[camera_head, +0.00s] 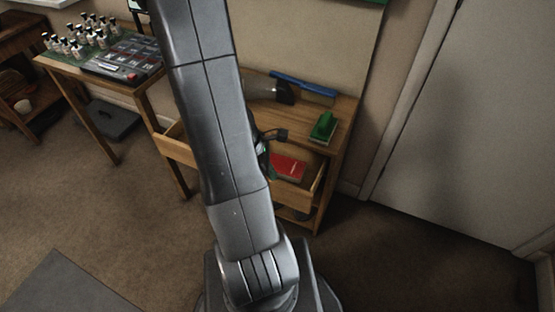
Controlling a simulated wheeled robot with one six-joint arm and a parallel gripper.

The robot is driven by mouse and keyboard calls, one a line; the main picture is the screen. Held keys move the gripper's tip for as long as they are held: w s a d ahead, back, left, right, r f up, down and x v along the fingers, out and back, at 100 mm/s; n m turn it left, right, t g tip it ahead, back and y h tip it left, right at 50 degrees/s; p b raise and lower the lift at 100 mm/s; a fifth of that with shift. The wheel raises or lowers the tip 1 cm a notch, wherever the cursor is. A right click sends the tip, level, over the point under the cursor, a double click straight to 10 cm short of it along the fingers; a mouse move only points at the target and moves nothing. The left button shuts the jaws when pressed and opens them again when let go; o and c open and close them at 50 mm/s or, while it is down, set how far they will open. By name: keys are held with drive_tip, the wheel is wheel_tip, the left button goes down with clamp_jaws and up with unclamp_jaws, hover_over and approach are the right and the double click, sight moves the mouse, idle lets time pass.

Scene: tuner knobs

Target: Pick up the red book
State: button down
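The red book (288,168) lies in an open drawer (310,188) of the wooden cabinet, right of centre in the head view. My arm runs down the middle of the picture and hides the left part of the drawer. A dark part that looks like my gripper (270,140) shows just past the right side of the arm, above and left of the book. Its fingers are mostly hidden, so I cannot tell whether it is open or touching anything.
A green block-like tool (323,127), a blue-handled tool (303,88) and a dark grey object (268,87) lie on the cabinet top. Left, a table (62,70) holds several small bottles and a button panel (122,60). A white door (465,120) stands right.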

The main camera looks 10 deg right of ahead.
drive_tip(key=s+a, duration=0.5)
drive_tip(key=s, duration=0.2)
drive_tip(key=shift+s, duration=0.25)
idle(0.3)
drive_tip(key=shift+c, duration=2.2)
unclamp_jaws()
drive_tip(key=shift+r, duration=0.1)
drive_tip(key=p+v, duration=0.6)
drive_tip(key=v, duration=0.7)
drive_tip(key=shift+a+r+p, duration=0.2)
drive_tip(key=shift+r+p, duration=0.1)
drive_tip(key=shift+p, duration=0.05)
